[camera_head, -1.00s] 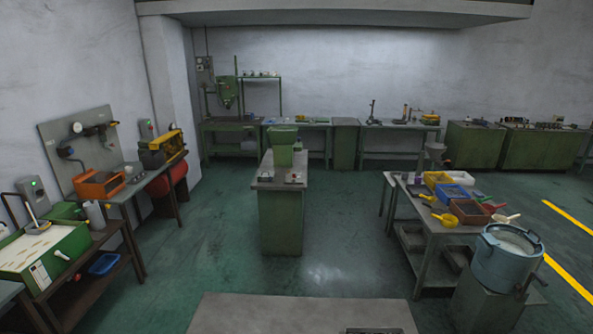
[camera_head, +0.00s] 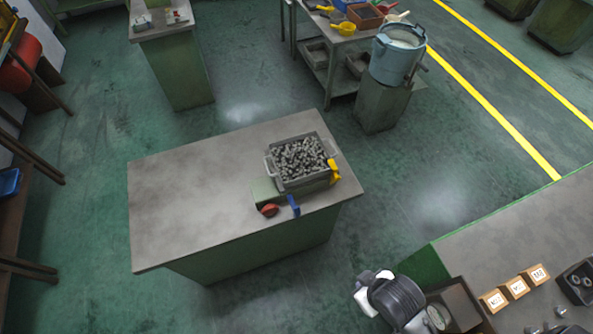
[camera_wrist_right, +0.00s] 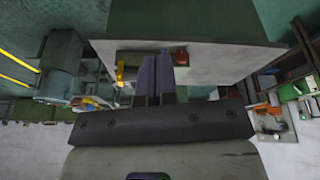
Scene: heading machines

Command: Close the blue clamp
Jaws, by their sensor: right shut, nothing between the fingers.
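The blue clamp (camera_head: 293,206) is a small upright blue piece at the front edge of the grey-topped bench (camera_head: 190,200), beside a red knob (camera_head: 269,210). It is too small to tell whether it is open or shut. In the right wrist view the red knob (camera_wrist_right: 180,57) shows just beyond my right gripper (camera_wrist_right: 158,68), whose dark fingers are together and empty. My left gripper is in neither view.
A grey bin (camera_head: 302,185) of small metal parts stands on the bench, with a yellow clamp (camera_head: 333,171) at its right. Another worktop (camera_head: 500,235) with labelled blocks is at the lower right. A blue bucket (camera_head: 398,55) stands behind. The bench's left half is clear.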

